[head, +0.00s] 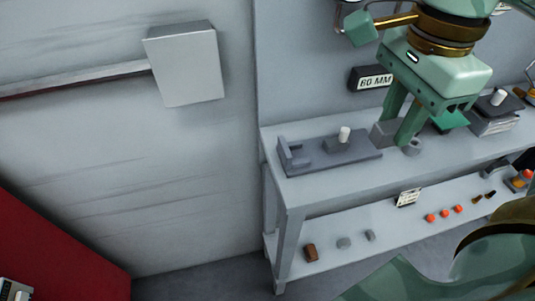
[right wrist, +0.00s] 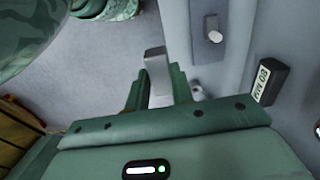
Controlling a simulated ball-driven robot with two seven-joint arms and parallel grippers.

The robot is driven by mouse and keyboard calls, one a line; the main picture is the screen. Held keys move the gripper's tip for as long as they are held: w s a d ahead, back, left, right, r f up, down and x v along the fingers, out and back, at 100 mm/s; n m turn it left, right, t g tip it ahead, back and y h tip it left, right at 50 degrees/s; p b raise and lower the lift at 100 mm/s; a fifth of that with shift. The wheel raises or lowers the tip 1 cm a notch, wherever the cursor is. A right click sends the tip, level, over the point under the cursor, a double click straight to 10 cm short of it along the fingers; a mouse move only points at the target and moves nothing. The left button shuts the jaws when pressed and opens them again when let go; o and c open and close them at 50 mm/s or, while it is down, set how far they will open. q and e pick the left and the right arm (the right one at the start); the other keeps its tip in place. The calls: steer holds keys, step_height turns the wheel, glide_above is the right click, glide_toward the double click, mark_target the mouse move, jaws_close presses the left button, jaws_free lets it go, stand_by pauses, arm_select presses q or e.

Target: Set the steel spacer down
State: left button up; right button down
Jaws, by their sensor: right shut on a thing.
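The steel spacer (head: 383,134), a plain grey block, is between the fingers of my right gripper (head: 402,128) at the workbench. My right gripper is shut on it, fingers pointing down. In the right wrist view the spacer (right wrist: 156,66) sticks out beyond the fingertips. It is low over the bench top; I cannot tell whether it touches. A dark grey fixture (head: 300,166) with a raised end stop and a white knob (head: 344,134) lies just left of the spacer. My left gripper is not in view.
A small grey ring-like part (head: 412,148) stands close to the right fingertip. Another white-knobbed fixture (head: 492,122) is farther right. The lower shelf (head: 385,228) holds several small parts. The bench's front-left corner is bare.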

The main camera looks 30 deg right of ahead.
steer(key=w+a+f+b, duration=0.1)
steer(key=w+f, duration=0.2)
steer(key=w, duration=0.1)
steer(key=w+a+f+b, duration=0.1)
steer(key=w+f+b, duration=0.1)
steer(key=w, duration=0.1)
steer(key=w+a+f+b, duration=0.1)
steer(key=w+a+f, duration=0.1)
steer(key=w+f, duration=0.1)
steer(key=shift+w+a+f+b, duration=0.1)
steer(key=shift+w+f+b, duration=0.1)
steer(key=shift+w, duration=0.25)
steer(key=shift+w+f+b, duration=0.15)
steer(key=shift+w+b, duration=0.05)
steer(key=shift+w, duration=0.2)
steer(key=f+b, duration=0.1)
steer(key=f, duration=0.1)
steer(key=w+f+b, duration=0.1)
steer(key=f, duration=0.1)
steer(key=shift+w+a+f+b, duration=0.1)
steer(key=shift+a+f+b, duration=0.15)
steer(key=shift+b, duration=0.1)
steer(key=shift+r, duration=0.2)
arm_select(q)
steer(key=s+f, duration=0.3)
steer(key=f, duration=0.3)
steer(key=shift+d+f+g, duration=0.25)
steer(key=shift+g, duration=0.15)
arm_select(e)
steer(key=shift+f, duration=0.65)
